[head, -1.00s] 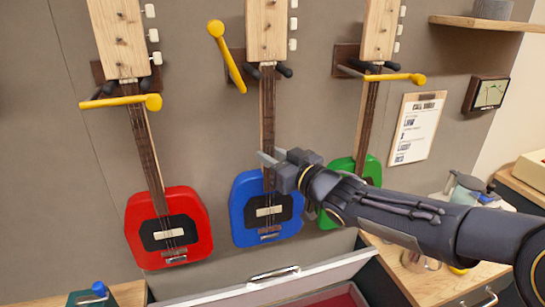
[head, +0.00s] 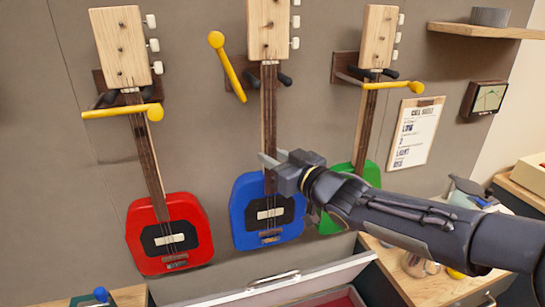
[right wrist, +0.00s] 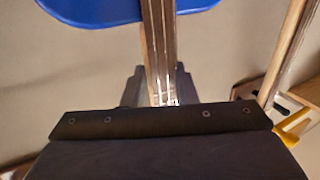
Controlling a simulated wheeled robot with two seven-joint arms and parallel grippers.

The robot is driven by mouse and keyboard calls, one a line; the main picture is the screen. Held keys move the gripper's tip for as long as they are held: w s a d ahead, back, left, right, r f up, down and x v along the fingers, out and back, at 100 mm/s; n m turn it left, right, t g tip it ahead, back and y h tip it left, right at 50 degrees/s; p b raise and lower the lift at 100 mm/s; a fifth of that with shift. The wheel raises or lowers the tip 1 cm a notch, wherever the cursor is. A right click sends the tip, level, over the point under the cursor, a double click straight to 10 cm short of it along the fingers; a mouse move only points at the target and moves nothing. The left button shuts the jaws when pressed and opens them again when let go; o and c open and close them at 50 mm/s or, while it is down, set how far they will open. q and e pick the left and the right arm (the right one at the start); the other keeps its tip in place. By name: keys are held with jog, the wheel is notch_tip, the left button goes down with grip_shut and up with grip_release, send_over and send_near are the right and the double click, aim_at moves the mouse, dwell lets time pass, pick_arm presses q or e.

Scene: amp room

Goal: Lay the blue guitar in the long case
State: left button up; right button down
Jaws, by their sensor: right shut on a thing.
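The blue guitar (head: 240,215) is upright in front of the wall, its headstock (head: 268,30) a little above its dark hook pegs (head: 284,79). Its blue body also shows at the top of the right wrist view (right wrist: 90,8). My right gripper (head: 268,165) is shut on the neck, just above the body. The yellow bar (head: 228,68) beside this hook points up, clear of the neck. The long case (head: 265,290) stands below; its pale lid edge with handle and a bit of red lining (head: 338,302) show. Most of the case is cut off. My left gripper is out of view.
A red guitar (head: 135,235) hangs at left and a green guitar (head: 371,175) at right, close beside the blue one and partly behind my arm. Yellow bars (head: 120,111) cross their necks. A wooden counter (head: 410,285) stands at lower right.

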jog(key=s+d, duration=0.2)
jog(key=s, duration=0.5)
jog(key=s+d+b, duration=0.1)
jog(key=s+d, duration=0.1)
jog(key=s, duration=0.6)
jog(key=shift+d+r, duration=0.3)
jog(key=shift+d, duration=0.1)
dwell(0.7)
jog(key=shift+f, duration=0.1)
